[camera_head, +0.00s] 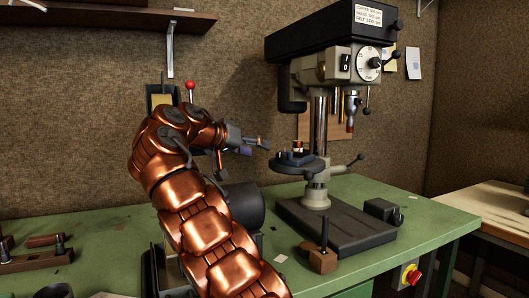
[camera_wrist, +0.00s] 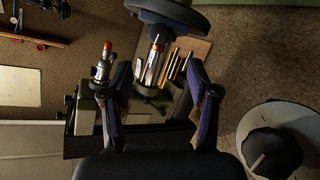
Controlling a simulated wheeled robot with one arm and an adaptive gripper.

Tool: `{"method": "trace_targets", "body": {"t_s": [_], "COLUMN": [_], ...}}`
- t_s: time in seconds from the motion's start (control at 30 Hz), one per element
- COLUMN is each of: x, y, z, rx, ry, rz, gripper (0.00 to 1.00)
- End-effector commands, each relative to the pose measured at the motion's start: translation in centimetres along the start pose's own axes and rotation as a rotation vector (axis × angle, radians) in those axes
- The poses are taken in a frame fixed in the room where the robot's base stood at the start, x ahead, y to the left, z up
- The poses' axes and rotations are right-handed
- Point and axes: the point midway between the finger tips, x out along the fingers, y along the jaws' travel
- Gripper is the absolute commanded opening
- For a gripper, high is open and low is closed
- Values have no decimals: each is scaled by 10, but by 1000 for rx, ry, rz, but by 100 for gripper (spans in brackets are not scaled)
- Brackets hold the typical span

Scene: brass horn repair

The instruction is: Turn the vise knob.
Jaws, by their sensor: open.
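My gripper (camera_head: 246,153) is at the end of my copper arm, beside the left edge of the drill press's round table (camera_head: 306,168). In the wrist view my gripper (camera_wrist: 160,72) shows two dark fingers spread wide with nothing held between them. Small dark parts (camera_head: 297,154) sit on the round table, just right of the fingers in the head view. They may be the vise, but I cannot make out its knob for certain. A lever with a dark ball end (camera_head: 361,157) sticks out right of the table.
The drill press (camera_head: 320,110) stands on the green bench (camera_head: 410,222). A wooden block with an upright dark handle (camera_head: 324,258) is at the front, and a dark block (camera_head: 380,210) is at the right. A red button (camera_head: 413,278) is on the bench front.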

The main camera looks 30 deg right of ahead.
Motion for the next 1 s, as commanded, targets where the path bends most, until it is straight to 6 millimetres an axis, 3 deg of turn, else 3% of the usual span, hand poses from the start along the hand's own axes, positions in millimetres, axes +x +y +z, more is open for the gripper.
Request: {"method": "trace_targets", "body": {"t_s": [0.2, 0.77, 1.0], "x": [-15, -16, -26], "y": [1, 1, 12], "z": [0, 0, -26], "rx": [3, 1, 2], "ry": [-2, -3, -2], "rz": [-1, 0, 1], "gripper": [60, 60, 60]}}
